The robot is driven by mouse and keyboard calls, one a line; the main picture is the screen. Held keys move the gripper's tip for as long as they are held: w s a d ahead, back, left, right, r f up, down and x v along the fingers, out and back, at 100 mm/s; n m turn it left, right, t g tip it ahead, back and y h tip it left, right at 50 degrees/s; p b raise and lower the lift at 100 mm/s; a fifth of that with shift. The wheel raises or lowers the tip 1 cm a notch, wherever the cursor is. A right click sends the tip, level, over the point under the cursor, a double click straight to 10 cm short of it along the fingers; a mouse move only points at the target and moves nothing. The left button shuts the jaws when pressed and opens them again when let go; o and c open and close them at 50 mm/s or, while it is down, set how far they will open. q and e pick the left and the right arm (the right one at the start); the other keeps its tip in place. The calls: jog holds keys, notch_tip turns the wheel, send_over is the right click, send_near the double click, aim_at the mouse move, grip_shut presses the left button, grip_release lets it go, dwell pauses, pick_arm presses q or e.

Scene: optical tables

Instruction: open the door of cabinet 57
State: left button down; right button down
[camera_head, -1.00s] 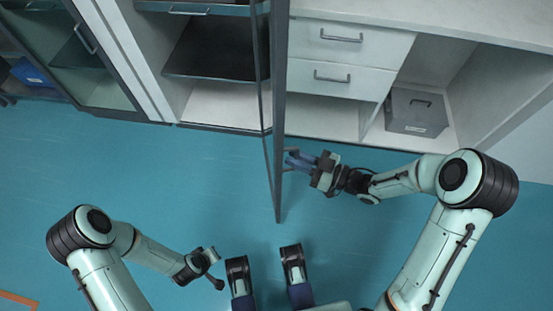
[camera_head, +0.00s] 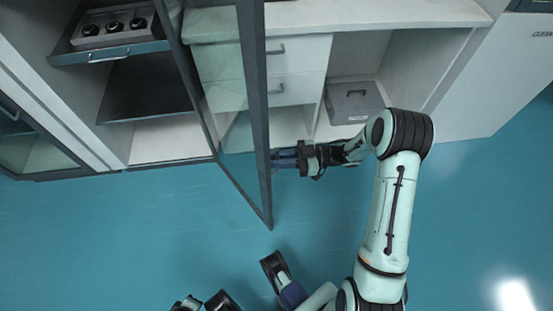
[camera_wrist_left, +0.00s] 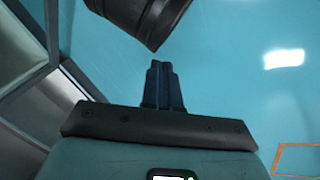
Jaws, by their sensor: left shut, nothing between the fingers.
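A glass door in a dark frame (camera_head: 260,150) stands open, out from the front of a cabinet with dark shelves (camera_head: 150,90), in the head view. Drawers show through its pane. No number 57 is readable.
To the right stand white drawers (camera_head: 300,90) and an open bay holding a grey box (camera_head: 350,101). A device with black knobs (camera_head: 113,27) sits on the upper left shelf. Another glass-fronted cabinet (camera_head: 30,140) is at left. The teal floor (camera_head: 120,230) is clear.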

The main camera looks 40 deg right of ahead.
jog(key=shift+w+r, duration=0.15)
jog(key=shift+w, duration=0.05)
jog(key=c, duration=1.3)
grip_release()
jog(key=shift+c, duration=0.2)
pick_arm(q)
jog(key=shift+w, duration=0.1)
pick_arm(e)
jog(key=shift+w, duration=0.1)
